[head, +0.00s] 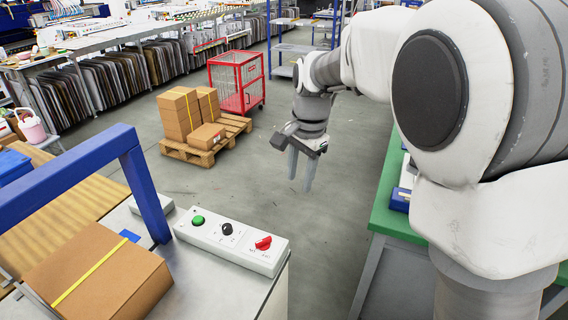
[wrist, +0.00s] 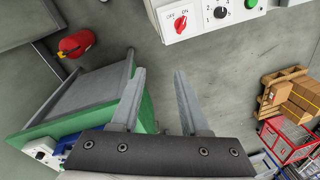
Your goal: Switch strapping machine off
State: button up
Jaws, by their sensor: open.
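The strapping machine has a blue arch (head: 140,180) over its top, with a strapped cardboard box (head: 105,280) under it. Its pale control panel (head: 215,243) carries a green button (head: 198,220), a black knob (head: 227,229) and a red rotary switch (head: 263,243). In the wrist view the red switch (wrist: 180,23) sits at the top, with OFF and ON marks above it; which mark it points to is too small to tell surely. My gripper (head: 299,186) is open and empty, pointing down beyond the panel, apart from it. Its fingers also show in the wrist view (wrist: 160,72).
A green-topped table (head: 385,215) stands at the right, near my arm. Boxes on a pallet (head: 205,150) and a red cage cart (head: 237,80) stand behind. A red fire extinguisher (wrist: 76,44) shows in the wrist view. Grey floor between machine and table is clear.

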aim_at(266, 238)
jog(key=w+a+f+m+g+h+p, duration=0.1)
jog(key=w+a+f+m, duration=0.3)
jog(key=a+f, duration=0.5)
jog(key=shift+n, duration=0.7)
jog(key=f, duration=1.7)
jog(key=shift+w, duration=0.25)
grip_shut()
